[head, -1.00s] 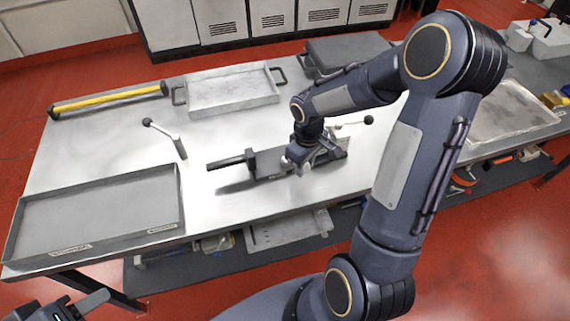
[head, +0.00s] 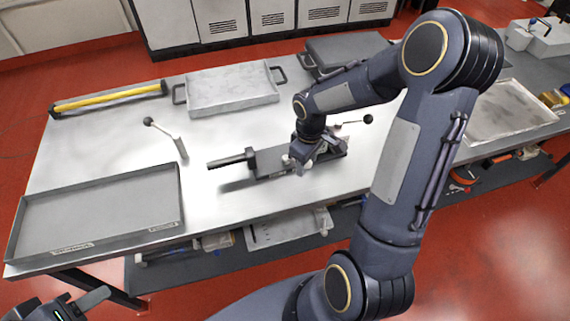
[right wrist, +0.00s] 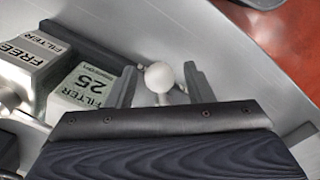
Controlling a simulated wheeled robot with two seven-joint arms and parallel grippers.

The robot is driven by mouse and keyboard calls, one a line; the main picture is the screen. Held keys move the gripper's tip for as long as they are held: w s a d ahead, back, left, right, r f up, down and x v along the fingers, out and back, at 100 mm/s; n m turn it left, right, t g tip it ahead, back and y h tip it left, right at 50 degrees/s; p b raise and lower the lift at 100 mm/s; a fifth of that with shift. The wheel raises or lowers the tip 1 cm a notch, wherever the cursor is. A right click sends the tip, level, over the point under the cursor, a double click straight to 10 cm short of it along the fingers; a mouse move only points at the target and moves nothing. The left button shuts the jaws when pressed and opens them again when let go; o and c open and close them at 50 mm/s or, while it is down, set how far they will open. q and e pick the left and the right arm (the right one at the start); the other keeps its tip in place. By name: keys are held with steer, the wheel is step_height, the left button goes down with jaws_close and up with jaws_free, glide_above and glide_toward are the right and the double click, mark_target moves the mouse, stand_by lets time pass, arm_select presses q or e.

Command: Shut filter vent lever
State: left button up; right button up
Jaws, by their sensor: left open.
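The filter vent lever appears to be the one with a white ball knob (right wrist: 159,76); its stem is mostly hidden. The knob is beside the block labelled FILTER 25 (right wrist: 88,84) in the right wrist view. My right gripper (right wrist: 160,84) is open, with one finger on each side of the knob and small gaps visible. In the head view, my right gripper (head: 302,158) is at the dark filter fixture (head: 268,161) on the table, partly covering it. My left gripper (head: 82,304) is open and empty at the lower left, off the table.
A block labelled FREE FILTER (right wrist: 28,58) is beside the FILTER 25 block. A black-knobbed lever (head: 166,136) stands left of the fixture. A grey tray (head: 182,205) lies front left, another tray (head: 232,91) behind. A yellow bar (head: 108,97) lies back left.

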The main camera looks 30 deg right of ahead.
step_height(320, 180, up, 7)
steer(key=p, duration=0.5)
steer(key=shift+r+p, duration=0.1)
steer(key=shift+p, duration=0.2)
